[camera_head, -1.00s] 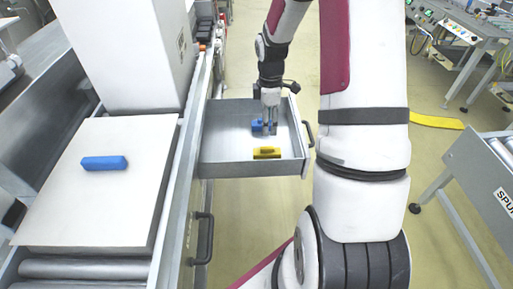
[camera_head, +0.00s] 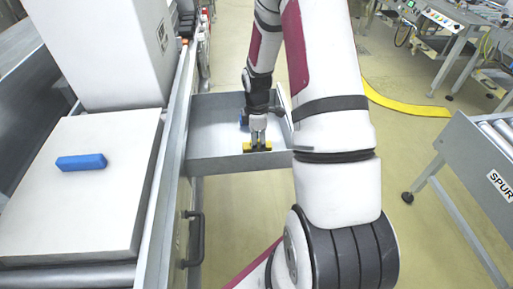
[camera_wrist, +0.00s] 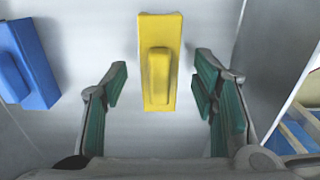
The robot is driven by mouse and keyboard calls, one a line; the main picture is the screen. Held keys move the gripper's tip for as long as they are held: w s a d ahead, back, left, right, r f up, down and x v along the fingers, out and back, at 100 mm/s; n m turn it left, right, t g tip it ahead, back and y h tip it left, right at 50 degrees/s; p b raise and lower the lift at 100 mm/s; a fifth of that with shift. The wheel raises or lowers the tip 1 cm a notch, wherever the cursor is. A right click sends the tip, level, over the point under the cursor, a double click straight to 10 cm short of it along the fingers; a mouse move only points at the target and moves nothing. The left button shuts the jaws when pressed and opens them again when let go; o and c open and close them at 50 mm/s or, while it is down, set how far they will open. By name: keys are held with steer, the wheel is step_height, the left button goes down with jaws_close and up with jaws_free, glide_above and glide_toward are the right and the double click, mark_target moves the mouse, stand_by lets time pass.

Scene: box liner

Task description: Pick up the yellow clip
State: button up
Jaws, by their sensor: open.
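The yellow clip (camera_wrist: 160,62) lies on the drawer floor in the wrist view, with its raised grip facing up. My gripper (camera_wrist: 158,95) is open, its green-padded fingers apart on the left and right of the clip's near end, with clear gaps on both sides. In the head view the clip (camera_head: 257,147) shows at the drawer's near side, partly hidden by my gripper (camera_head: 257,142) above it. A blue clip (camera_wrist: 27,62) lies left of the yellow one in the wrist view; only a bit of it (camera_head: 243,117) shows behind my wrist in the head view.
The open grey drawer (camera_head: 218,163) has low walls close around my gripper. A white box lid (camera_head: 85,205) with a blue clip (camera_head: 81,162) on it stands left, beside a tall white box (camera_head: 100,50). A roller table (camera_head: 480,170) stands right.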

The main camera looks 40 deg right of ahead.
steer(key=shift+f, duration=0.65)
steer(key=shift+r, duration=0.1)
steer(key=shift+c, duration=0.5)
steer(key=c, duration=1)
step_height(320, 180, up, 24)
steer(key=p, duration=1.4)
